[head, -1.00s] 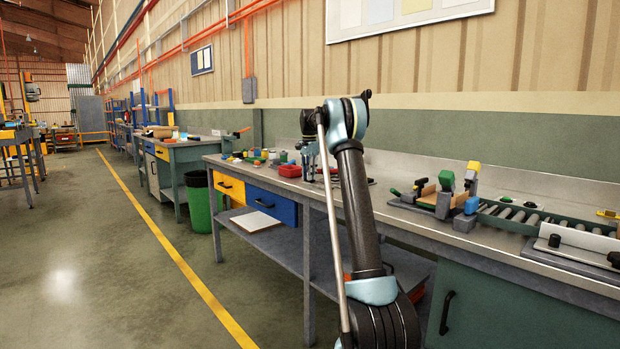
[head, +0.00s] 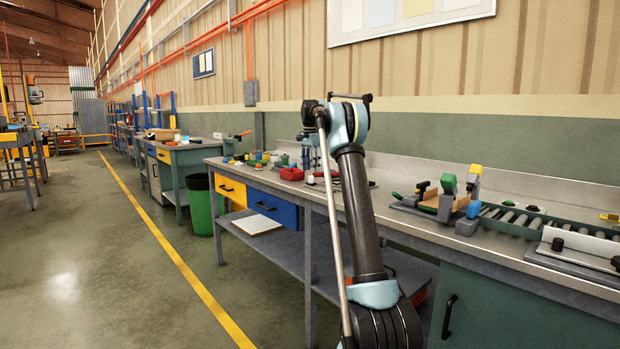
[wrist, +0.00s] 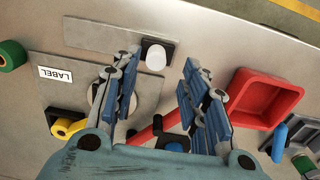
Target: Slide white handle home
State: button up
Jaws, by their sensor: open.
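The white handle (wrist: 155,57) is a rounded white knob on a black block in the wrist view. It sits at the right end of a narrow grey plate (wrist: 100,36) on the bench. My gripper (wrist: 160,64) is open, with its blue-padded fingers pointing towards the handle. The handle shows in the gap between the fingertips, closer to the left one. I see no contact, and the height between them is hard to tell. In the head view my arm (head: 358,200) largely hides the gripper.
A red tray (wrist: 262,100) lies right of the fingers. A red bar (wrist: 150,130) and a dark knob with blue (wrist: 175,143) lie below, between the fingers. A yellow knob (wrist: 68,128) and a green one (wrist: 10,55) are at left. Bare bench lies above the handle.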

notch_tip(320, 180, up, 7)
dwell(0.3)
dwell(0.6)
jog(key=s+d+f+n+t, duration=0.1)
jog(key=s+d+n, duration=0.15)
jog(key=s, duration=1.45)
jog(key=s+d+f+n, duration=0.1)
jog(key=s+d+n, duration=0.15)
jog(key=s, duration=1.45)
jog(key=s+d+f+n+t, duration=0.1)
jog(key=s+f+n, duration=0.5)
jog(key=s+f, duration=2.3)
jog(key=s, duration=0.3)
jog(key=shift+d, duration=0.1)
